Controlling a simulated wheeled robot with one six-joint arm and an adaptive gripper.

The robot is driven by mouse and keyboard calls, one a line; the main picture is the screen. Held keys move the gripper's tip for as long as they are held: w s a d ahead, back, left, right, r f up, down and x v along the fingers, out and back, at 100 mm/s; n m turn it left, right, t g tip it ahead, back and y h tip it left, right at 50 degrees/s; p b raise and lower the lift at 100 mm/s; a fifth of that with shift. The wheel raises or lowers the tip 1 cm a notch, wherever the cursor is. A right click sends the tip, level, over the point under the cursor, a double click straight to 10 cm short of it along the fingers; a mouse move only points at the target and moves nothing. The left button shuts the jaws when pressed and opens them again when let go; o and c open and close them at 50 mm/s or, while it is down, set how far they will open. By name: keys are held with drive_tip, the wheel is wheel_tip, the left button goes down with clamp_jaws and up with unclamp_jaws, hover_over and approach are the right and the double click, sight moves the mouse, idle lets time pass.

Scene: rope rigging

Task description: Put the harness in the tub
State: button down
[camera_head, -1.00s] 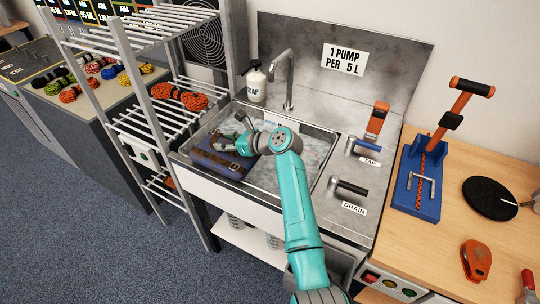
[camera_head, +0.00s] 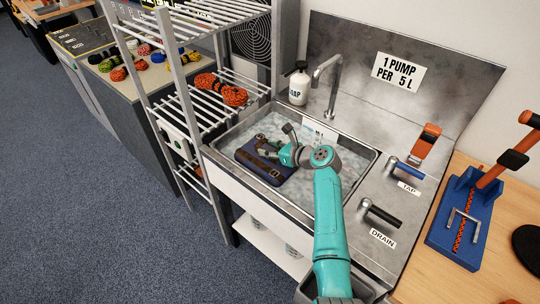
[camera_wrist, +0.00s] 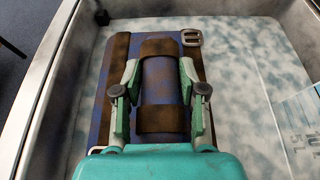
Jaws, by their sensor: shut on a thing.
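The harness (camera_head: 266,160) is a dark blue padded piece with brown straps and a metal buckle. It is inside the sink tub (camera_head: 351,149), at its left side, over the mottled pale blue-white water or tub floor. My gripper (camera_head: 270,148) is shut on the harness. In the wrist view, the fingers of my gripper (camera_wrist: 160,105) sit on both sides of a blue and brown roll on the harness (camera_wrist: 117,65). The tub (camera_wrist: 258,60) surrounds it there. I cannot tell whether the harness touches the tub floor.
A tap spout (camera_head: 330,78) and a soap bottle (camera_head: 299,84) stand behind the tub. The blue tap lever (camera_head: 406,171) and black drain lever (camera_head: 380,212) are on the right. A wire rack (camera_head: 180,110) holding orange rope (camera_head: 222,90) stands close on the left.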

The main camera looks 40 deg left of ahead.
drive_tip(key=shift+f, duration=1.45)
drive_tip(key=shift+f, duration=0.6)
drive_tip(key=c, duration=0.7)
unclamp_jaws()
drive_tip(key=shift+f, duration=0.1)
drive_tip(key=shift+o, duration=0.2)
